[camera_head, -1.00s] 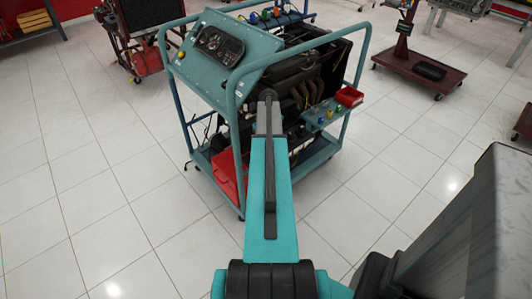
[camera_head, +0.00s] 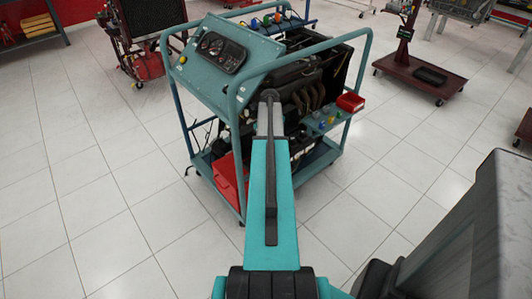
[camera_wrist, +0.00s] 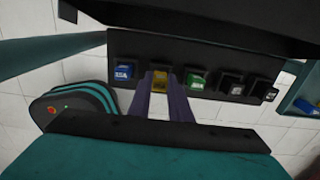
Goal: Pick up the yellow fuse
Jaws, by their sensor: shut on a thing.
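In the wrist view, the yellow fuse (camera_wrist: 160,82) sits in a dark holder strip (camera_wrist: 130,45), between a blue fuse (camera_wrist: 124,72) and a green fuse (camera_wrist: 196,80). My gripper (camera_wrist: 161,92) has its two purple fingers closed on the sides of the yellow fuse. The fuse still appears to be at its place in the row. In the head view my arm covers the gripper, and I cannot make out the yellow fuse it holds there.
Two black pieces (camera_wrist: 231,84) sit to the right of the green fuse. The teal engine trainer (camera_head: 235,90) stands ahead, with a red box (camera_head: 350,102) on its right side. A grey surface (camera_head: 490,220) is close at right. The tiled floor at left is clear.

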